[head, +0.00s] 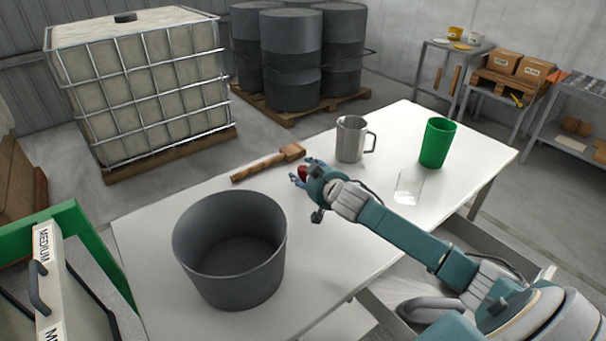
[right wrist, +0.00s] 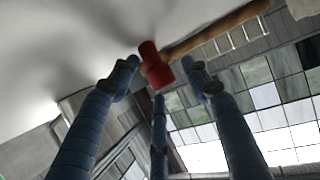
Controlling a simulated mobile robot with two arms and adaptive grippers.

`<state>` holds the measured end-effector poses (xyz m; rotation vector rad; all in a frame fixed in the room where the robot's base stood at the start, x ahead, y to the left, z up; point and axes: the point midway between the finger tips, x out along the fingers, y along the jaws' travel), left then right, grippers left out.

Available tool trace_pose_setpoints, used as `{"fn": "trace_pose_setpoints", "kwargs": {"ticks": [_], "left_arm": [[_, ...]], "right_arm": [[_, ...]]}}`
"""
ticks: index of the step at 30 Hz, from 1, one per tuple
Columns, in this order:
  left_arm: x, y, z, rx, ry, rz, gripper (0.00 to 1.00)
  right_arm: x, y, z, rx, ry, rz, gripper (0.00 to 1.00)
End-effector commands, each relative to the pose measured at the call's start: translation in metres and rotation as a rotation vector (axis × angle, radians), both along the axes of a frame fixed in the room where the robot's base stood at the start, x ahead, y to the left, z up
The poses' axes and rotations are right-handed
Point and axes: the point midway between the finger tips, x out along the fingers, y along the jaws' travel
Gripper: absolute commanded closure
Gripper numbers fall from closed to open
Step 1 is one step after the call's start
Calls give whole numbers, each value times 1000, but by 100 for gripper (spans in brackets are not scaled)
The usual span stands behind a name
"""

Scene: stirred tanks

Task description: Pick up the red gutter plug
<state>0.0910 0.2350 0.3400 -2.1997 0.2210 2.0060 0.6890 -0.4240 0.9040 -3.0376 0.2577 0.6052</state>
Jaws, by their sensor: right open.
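The red gutter plug (head: 302,171) is on the white table, partly hidden by my right gripper (head: 300,172) in the head view. In the right wrist view the red plug (right wrist: 155,66) shows as a short stepped cylinder between the tips of my blue fingers. My right gripper (right wrist: 160,68) is open around it, with a finger on each side and a third below. I cannot tell whether any finger touches the plug. My left gripper is not in view.
A wooden mallet (head: 268,164) lies just behind the plug. A large grey tub (head: 228,285) stands at the front left of the table (head: 150,235). A steel mug (head: 349,140), a green cup (head: 437,143) and a clear item (head: 409,186) are to the right.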

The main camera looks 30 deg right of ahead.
Motion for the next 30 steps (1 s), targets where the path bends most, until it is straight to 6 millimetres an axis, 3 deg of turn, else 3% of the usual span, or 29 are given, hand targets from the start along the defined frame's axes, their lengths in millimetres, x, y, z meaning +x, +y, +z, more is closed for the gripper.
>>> {"fn": "trace_pose_setpoints", "kwargs": {"ticks": [2,7,20,25,30], "left_arm": [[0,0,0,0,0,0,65],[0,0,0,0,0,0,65],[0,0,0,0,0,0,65],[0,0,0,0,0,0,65],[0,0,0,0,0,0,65]], "right_arm": [[0,0,0,0,0,0,54],[0,0,0,0,0,0,87],[0,0,3,0,-1,0,88],[0,-1,19,-2,-4,-1,88],[1,-1,55,-3,-7,1,88]]}}
